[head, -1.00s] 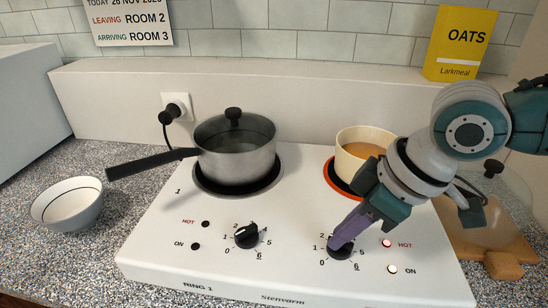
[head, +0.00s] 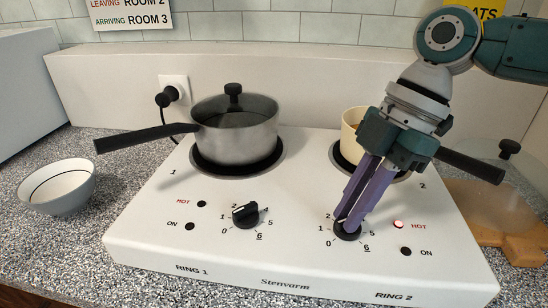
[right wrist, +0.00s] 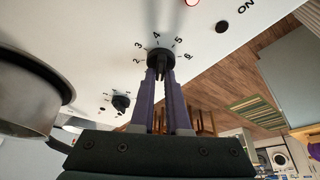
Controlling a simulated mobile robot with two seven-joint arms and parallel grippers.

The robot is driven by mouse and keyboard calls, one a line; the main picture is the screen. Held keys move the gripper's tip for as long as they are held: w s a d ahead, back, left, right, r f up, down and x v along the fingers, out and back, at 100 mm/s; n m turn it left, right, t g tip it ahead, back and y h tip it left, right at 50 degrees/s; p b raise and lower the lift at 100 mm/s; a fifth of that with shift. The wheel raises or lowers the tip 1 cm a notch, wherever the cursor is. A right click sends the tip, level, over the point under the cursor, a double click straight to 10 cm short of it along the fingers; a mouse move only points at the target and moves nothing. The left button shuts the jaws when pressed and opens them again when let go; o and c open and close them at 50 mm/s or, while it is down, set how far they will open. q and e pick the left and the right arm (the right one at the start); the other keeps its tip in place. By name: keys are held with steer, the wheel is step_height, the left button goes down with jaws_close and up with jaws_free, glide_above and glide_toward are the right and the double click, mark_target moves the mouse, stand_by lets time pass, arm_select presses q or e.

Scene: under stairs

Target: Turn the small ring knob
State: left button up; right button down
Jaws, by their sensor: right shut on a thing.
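The ring 2 knob (head: 347,233) is a black dial at the front right of the white stove (head: 300,250). My right gripper (head: 349,221) comes down from above with its purple fingers shut on this knob. The knob also shows between the fingertips in the right wrist view (right wrist: 160,60), with numbers around it; its pointer is hard to read. The red HOT light (head: 398,224) beside it is lit, and the ON light (head: 405,251) is dark. The ring 1 knob (head: 245,215) stands free to the left. My left gripper is not in view.
A lidded steel saucepan (head: 235,140) stands on ring 1, its black handle pointing left. A cream pan (head: 351,135) stands on ring 2, partly behind my gripper, its handle to the right. A white bowl (head: 58,190) is left; a wooden board (head: 480,220) is right.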

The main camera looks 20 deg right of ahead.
steer(key=shift+n+g+b, duration=0.5)
steer(key=shift+n+b, duration=0.15)
steer(key=shift+n, duration=0.95)
steer(key=c, duration=0.9)
jaws_free()
steer(key=shift+r, duration=0.1)
steer(key=v, duration=0.9)
steer(key=shift+r+b, duration=0.35)
steer(key=shift+b, duration=0.1)
steer(key=shift+w+d, duration=0.1)
